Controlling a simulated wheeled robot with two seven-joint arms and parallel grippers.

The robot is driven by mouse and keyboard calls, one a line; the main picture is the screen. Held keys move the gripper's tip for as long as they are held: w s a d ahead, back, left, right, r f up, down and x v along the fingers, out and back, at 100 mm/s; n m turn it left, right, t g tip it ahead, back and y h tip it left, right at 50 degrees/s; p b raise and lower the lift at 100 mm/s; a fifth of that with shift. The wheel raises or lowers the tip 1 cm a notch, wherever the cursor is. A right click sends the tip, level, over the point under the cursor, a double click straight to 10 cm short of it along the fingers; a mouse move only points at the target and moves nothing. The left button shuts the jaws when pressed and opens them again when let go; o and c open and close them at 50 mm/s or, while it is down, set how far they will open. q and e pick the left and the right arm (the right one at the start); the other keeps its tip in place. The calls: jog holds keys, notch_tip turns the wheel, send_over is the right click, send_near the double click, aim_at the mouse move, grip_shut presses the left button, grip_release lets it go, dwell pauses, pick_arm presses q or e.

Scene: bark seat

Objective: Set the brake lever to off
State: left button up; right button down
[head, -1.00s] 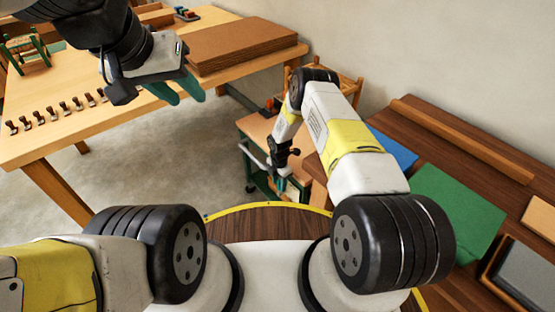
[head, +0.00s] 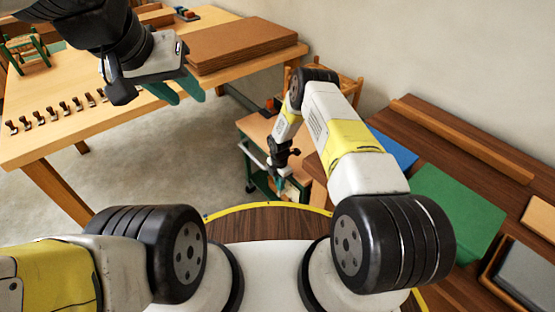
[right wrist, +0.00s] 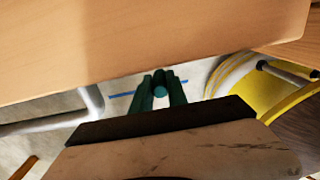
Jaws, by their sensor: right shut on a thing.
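A small cart with a wooden top (head: 258,128) and a green frame stands beyond my base in the head view. My right gripper (head: 279,184) is low at the cart's near side. In the right wrist view its dark green fingers (right wrist: 160,92) are shut on a green rod, the brake lever (right wrist: 160,91), seen end-on between them. The lever's lower part is hidden, and its off and on marks cannot be made out. My left gripper (head: 180,94) is open and empty, raised in front of the long wooden table.
The wooden board edge (right wrist: 150,45) passes close above the right fingers. A grey bar handle (head: 252,154) is on the cart's left side. The long table (head: 110,95) holds a row of small stamps and brown boards. Open floor (head: 160,165) lies left of the cart.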

dwell(0.9)
jog(key=shift+s+d+f+t+y, duration=0.15)
jog(key=shift+s+d+t+y, duration=0.45)
jog(key=shift+s+t+y, duration=0.4)
jog(key=shift+w, duration=0.15)
jog(key=c, duration=1.3)
grip_release()
jog(key=v, duration=0.7)
jog(key=shift+r, duration=0.4)
jog(key=shift+c, duration=0.2)
